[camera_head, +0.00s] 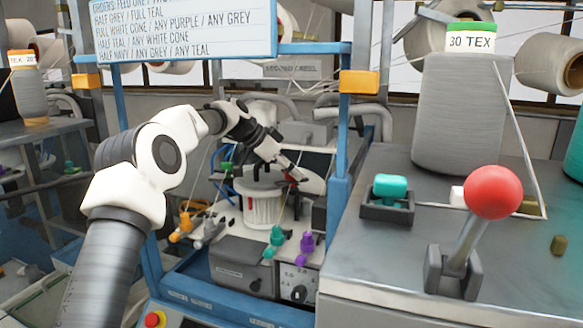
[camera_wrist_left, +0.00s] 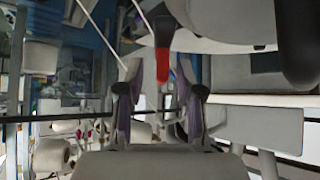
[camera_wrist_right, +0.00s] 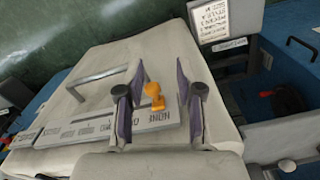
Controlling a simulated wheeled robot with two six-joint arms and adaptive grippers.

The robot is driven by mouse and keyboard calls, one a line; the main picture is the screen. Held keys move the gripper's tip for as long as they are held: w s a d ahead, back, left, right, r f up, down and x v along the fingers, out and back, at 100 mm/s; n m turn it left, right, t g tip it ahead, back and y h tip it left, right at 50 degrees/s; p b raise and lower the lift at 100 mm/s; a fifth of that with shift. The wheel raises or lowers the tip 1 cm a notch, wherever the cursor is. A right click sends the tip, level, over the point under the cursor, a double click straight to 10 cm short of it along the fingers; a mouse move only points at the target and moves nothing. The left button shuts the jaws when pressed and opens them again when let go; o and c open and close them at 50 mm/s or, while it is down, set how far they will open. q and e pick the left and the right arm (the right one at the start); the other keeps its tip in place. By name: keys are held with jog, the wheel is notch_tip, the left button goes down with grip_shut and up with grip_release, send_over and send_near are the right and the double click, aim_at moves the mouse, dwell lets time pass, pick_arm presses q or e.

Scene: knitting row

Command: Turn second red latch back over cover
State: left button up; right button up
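A red latch tip (camera_wrist_left: 162,66) on a dark arm shows in the left wrist view. My left gripper (camera_wrist_left: 159,76) is open, with its fingertips on either side of the red tip. I see no contact, and cannot tell how deep the tip sits between them. In the head view my left gripper (camera_head: 288,170) is over the knitting machine, by a small red part (camera_head: 291,178). The white ribbed cylinder (camera_head: 262,207) stands below it. The cover and any other red latch are not clear. My right gripper (camera_wrist_right: 160,70) is open and empty, over a pale panel.
Teal (camera_head: 277,237) and purple knobs (camera_head: 306,243) are on the machine's front. A red-ball lever (camera_head: 492,192) and a grey cone (camera_head: 458,115) stand on the right bench. Blue posts (camera_head: 342,170) frame the machine.

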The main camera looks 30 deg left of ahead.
pick_arm(q)
jog(key=shift+s+a, duration=0.1)
jog(key=shift+a, duration=0.05)
grip_shut()
jog(key=shift+m+g+h, duration=0.5)
jog(key=shift+m, duration=0.3)
grip_release()
